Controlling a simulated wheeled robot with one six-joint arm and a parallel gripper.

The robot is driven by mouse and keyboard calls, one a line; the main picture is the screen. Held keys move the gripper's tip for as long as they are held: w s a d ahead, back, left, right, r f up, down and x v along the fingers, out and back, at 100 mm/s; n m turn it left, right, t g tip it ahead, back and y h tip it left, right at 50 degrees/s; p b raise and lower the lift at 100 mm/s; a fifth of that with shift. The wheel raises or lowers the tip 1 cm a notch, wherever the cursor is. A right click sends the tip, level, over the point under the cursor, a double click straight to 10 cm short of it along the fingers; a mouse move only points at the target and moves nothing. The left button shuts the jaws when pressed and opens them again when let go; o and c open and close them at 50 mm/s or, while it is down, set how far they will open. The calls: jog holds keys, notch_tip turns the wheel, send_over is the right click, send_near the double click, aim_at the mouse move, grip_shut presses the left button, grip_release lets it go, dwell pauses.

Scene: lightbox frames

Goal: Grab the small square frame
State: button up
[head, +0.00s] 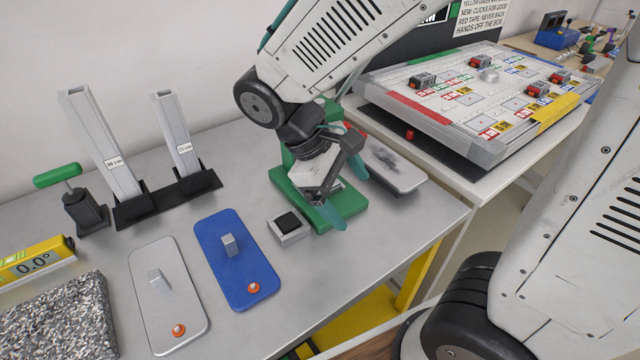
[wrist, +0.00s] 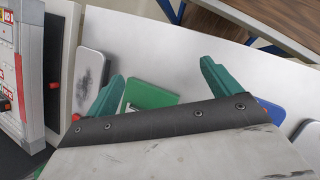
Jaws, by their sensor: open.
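The small square frame (head: 289,226) is a light grey square with a dark middle. It lies flat on the grey table, between the blue plate and a green stand. My gripper (head: 344,195) is open and empty, its teal fingers apart. It hangs over the green stand's base, to the right of the frame in the head view and not around it. In the wrist view my gripper (wrist: 162,69) shows two spread fingers with nothing held between them. I cannot make out the square frame in the wrist view.
The green stand (head: 350,208) is close to my fingers. A blue plate (head: 236,272) and a grey plate (head: 165,300), each with a small block, lie left of the frame. Two upright metal posts (head: 178,132) stand behind. The table's front edge is right of the frame.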

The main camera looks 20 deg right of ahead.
jog(key=w+a+f+n+h, duration=0.1)
jog(key=w+f+n+h, duration=0.1)
jog(key=w, duration=0.1)
jog(key=w+a+f+n+t+h, duration=0.1)
jog(key=w+a+f+n+h, duration=0.1)
jog(key=n, duration=0.1)
jog(key=w+a+f+n+t+h, duration=0.1)
jog(key=w+f+n+h, duration=0.1)
jog(key=w+f+n, duration=0.1)
jog(key=shift+w+a, duration=0.3)
jog(key=w+n+t, duration=0.1)
jog(key=w+a+n+t+h, duration=0.1)
jog(key=w+n, duration=0.1)
jog(key=w+a+f+n+t, duration=0.1)
jog(key=w, duration=0.1)
jog(key=shift+w+t+h, duration=0.2)
jog(key=shift+t+h, duration=0.1)
jog(key=shift+h, duration=0.1)
jog(key=shift+w+d+f+n, duration=0.15)
jog(key=shift+d, duration=0.3)
jog(key=shift+w+d+f+n, duration=0.1)
jog(key=shift+d+f+n, duration=0.05)
jog(key=shift+d, duration=0.25)
jog(key=x, duration=0.5)
jog(key=shift+d+f, duration=0.2)
jog(key=shift+d, duration=0.2)
jog(key=c, duration=1.2)
jog(key=shift+c, duration=0.2)
jog(key=shift+r, duration=0.15)
